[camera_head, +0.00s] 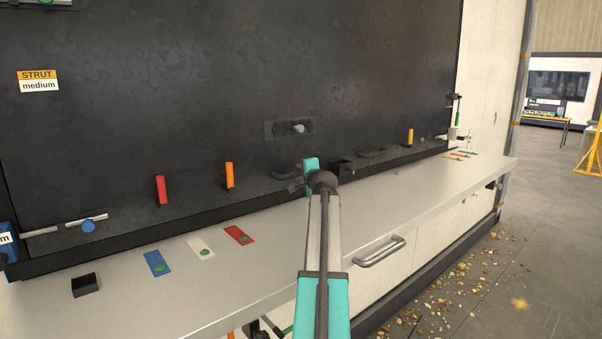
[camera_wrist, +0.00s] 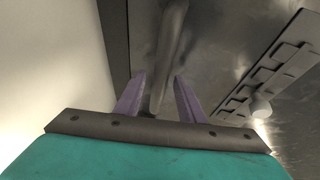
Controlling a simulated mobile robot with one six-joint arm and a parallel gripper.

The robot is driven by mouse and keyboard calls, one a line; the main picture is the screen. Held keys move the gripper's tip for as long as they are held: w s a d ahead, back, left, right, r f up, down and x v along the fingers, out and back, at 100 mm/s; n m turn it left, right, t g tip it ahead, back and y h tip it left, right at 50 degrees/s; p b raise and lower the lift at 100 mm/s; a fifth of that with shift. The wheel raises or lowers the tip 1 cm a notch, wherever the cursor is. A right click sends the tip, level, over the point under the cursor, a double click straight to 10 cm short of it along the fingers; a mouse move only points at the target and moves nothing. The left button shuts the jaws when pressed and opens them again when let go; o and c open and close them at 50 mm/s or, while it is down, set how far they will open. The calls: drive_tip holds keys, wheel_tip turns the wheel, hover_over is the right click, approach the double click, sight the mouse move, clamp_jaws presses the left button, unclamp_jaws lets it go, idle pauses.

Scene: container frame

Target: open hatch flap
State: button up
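A dark bar handle (camera_wrist: 168,50) shows in the wrist view, running down between the two fingers of my gripper (camera_wrist: 160,95). The fingers are apart, with gaps to the bar on both sides, so my gripper is open around its near end. In the head view, my gripper (camera_head: 294,187) is mostly hidden by my wrist, low against the dark panel (camera_head: 200,90). A dark handle (camera_head: 286,169) sticks out just beside it. I cannot make out the flap's edges or whether it stands open.
A slotted strip with a pale knob (camera_wrist: 262,108) lies right of my fingers; a similar knob plate (camera_head: 298,128) shows above my wrist. Red (camera_head: 161,190) and orange (camera_head: 229,175) levers stand left. The grey shelf (camera_head: 215,290) runs below, with a metal handle (camera_head: 380,251) on its front.

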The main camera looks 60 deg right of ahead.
drive_tip(key=shift+w+d+f, duration=0.15)
drive_tip(key=shift+w+d, duration=0.2)
drive_tip(key=shift+w, duration=0.05)
clamp_jaws()
drive_tip(key=shift+s, duration=0.1)
